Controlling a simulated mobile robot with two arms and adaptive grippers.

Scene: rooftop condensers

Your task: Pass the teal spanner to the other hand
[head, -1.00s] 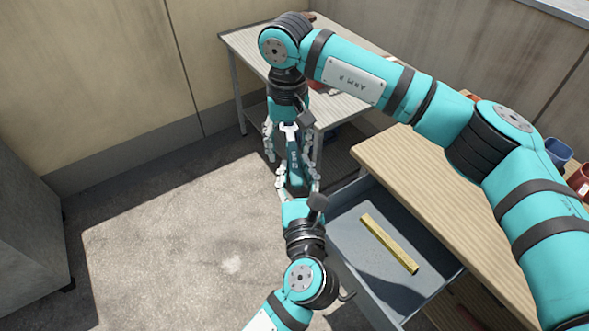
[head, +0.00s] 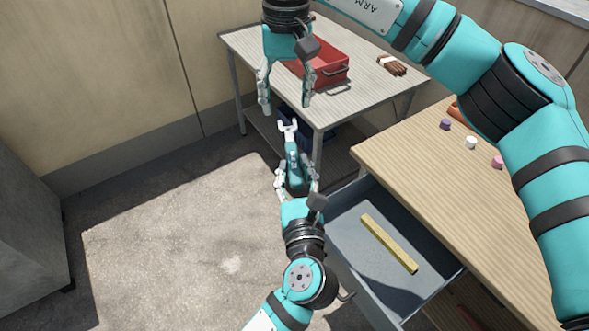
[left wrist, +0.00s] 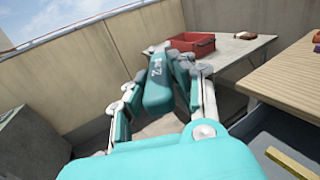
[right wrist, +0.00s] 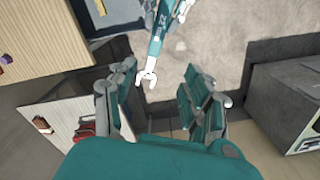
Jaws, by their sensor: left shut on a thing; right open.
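The teal spanner (head: 291,152) points up from my left gripper (head: 296,180), its pale open-jaw end free at the top. My left gripper is shut on its lower part, and the spanner also shows in the left wrist view (left wrist: 158,86). My right gripper (head: 286,106) is above it in the head view, fingers apart and empty. In the right wrist view, the spanner's pale jaw (right wrist: 147,77) shows beyond the open fingers, touching neither. The spanner's lower end is partly hidden by my left fingers.
An open grey drawer (head: 350,225) holding a yellow bar (head: 388,243) is right of my left gripper. A wooden worktop (head: 420,165) carries small caps. A far table (head: 375,95) holds a red toolbox (head: 330,68) and a brown glove (head: 393,65). The floor at left is clear.

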